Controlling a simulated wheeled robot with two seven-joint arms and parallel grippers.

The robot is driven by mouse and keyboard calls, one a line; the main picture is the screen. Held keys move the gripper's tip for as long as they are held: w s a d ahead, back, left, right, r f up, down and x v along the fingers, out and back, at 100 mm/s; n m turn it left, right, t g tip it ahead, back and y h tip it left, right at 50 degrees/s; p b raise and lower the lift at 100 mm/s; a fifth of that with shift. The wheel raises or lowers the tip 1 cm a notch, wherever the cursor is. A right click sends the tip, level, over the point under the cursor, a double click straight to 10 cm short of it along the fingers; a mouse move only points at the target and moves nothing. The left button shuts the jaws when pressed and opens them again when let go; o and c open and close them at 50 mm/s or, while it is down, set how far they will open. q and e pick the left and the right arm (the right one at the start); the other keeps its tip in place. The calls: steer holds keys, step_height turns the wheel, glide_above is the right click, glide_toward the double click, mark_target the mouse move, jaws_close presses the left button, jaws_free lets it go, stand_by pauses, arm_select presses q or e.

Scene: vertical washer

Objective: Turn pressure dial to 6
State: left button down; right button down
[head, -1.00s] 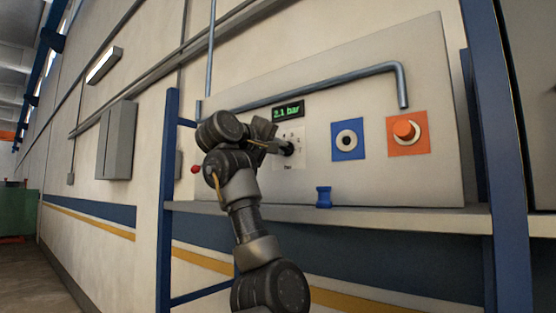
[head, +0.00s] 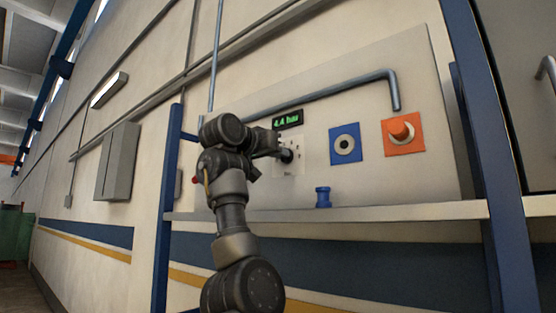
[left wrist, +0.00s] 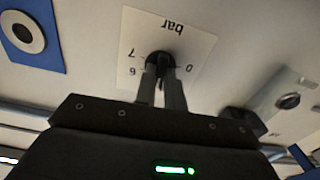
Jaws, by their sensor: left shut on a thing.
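The black pressure dial (head: 288,156) sits on a white scale plate (head: 298,167) on the upright panel. The green digital display (head: 287,119) above it reads about 4.4 bar. My left gripper (head: 279,153) reaches the dial from the left and is shut on it. In the left wrist view the two fingers (left wrist: 161,85) are closed around the dial's knob (left wrist: 160,62). There the scale plate (left wrist: 190,38) appears upside down, with "bar", 7, 6 and 0 legible; the other marks are hidden or unclear. My right gripper is not in view.
A bent grey pipe (head: 340,86) runs above. A ledge (head: 400,211) below carries a small blue object (head: 322,197). Blue posts (head: 165,235) flank the panel.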

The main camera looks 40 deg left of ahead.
arm_select(q)
steer(key=shift+w+f+m+b, duration=0.1)
steer(key=shift+m+b, duration=0.55)
steer(key=shift+m, duration=2.45)
steer(key=shift+f+m+b, duration=0.1)
steer(key=shift+m+b, duration=0.55)
steer(key=shift+m, duration=2.45)
steer(key=c, duration=1.5)
jaws_free()
steer(key=shift+d+r, duration=0.1)
steer(key=shift+r, duration=0.05)
steer(key=s+b, duration=0.5)
steer(key=s, duration=0.6)
steer(key=shift+d+b, duration=0.1)
steer(key=shift+b, duration=0.3)
